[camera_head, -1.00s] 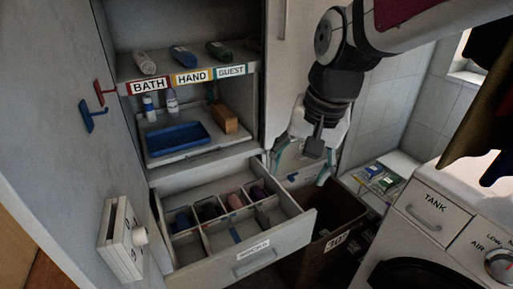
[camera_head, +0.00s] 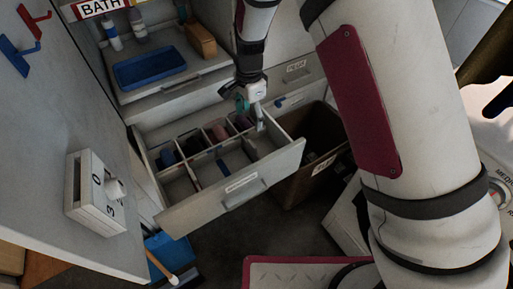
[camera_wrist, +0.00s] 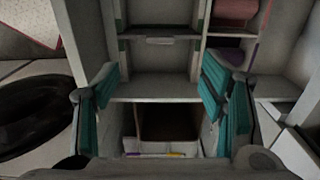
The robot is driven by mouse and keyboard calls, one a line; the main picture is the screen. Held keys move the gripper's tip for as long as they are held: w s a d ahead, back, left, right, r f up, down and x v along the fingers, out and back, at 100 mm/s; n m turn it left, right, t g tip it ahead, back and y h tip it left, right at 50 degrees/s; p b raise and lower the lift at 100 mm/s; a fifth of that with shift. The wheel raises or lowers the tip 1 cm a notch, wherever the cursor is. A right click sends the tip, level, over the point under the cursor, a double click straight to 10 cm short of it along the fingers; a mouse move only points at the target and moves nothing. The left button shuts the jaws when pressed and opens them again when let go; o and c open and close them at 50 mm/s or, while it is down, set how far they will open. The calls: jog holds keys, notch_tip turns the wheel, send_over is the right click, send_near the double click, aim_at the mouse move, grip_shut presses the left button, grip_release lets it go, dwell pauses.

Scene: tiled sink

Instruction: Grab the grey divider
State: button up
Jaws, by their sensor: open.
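The open drawer (camera_head: 206,207) is split by thin grey dividers (camera_head: 207,157) into several compartments. In the wrist view a short grey crosspiece (camera_wrist: 173,40) lies ahead between lengthwise walls; I cannot tell for sure which piece is the task's grey divider. My gripper (camera_head: 252,113) is over the right end of the drawer, pointing down. In the wrist view its teal-padded fingers are spread, and the space between them (camera_wrist: 160,85) holds nothing gripped. The crosspiece is beyond the fingers, apart from them.
A brown bin (camera_head: 312,130) stands right of the drawer. A blue tray (camera_head: 155,67) and a wooden block (camera_head: 200,38) sit on the shelf above. A white box with a knob (camera_head: 95,195) is on the left panel. Small rolled items (camera_head: 215,130) lie in rear compartments.

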aim_at(252, 143)
notch_tip(252, 143, down, 13)
jog(key=shift+w+d+f, duration=0.1)
jog(key=shift+d, duration=0.05)
dwell(0.4)
jog(key=c, duration=1.5)
jog(key=shift+o, duration=0.2)
